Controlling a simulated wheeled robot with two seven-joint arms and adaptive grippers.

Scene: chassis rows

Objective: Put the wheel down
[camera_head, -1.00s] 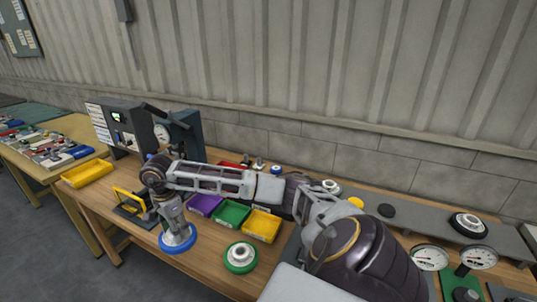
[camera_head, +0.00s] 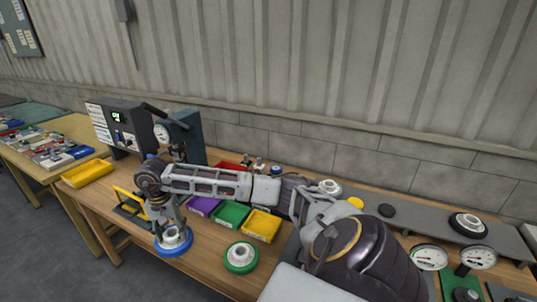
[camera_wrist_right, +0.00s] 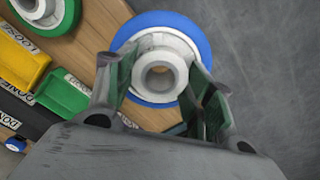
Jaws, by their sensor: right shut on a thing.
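The wheel (camera_head: 173,249) has a blue rim and a pale grey hub. It looks nearly level at the table's front edge. My right gripper (camera_head: 172,229) comes down from above and is shut on its hub. In the right wrist view the blue wheel (camera_wrist_right: 195,34) fills the upper middle, with a finger of my right gripper (camera_wrist_right: 155,73) on each side of the hub. Wood shows to its left and grey floor to its right. I cannot tell whether its underside touches the table. My left gripper is not in view.
A green-rimmed wheel (camera_head: 241,257) lies on the wooden table to the right. Purple (camera_head: 203,206), green (camera_head: 230,214) and yellow (camera_head: 262,225) bins stand behind. A yellow-handled fixture (camera_head: 127,203) is close on the left. Bare wood shows between the two wheels.

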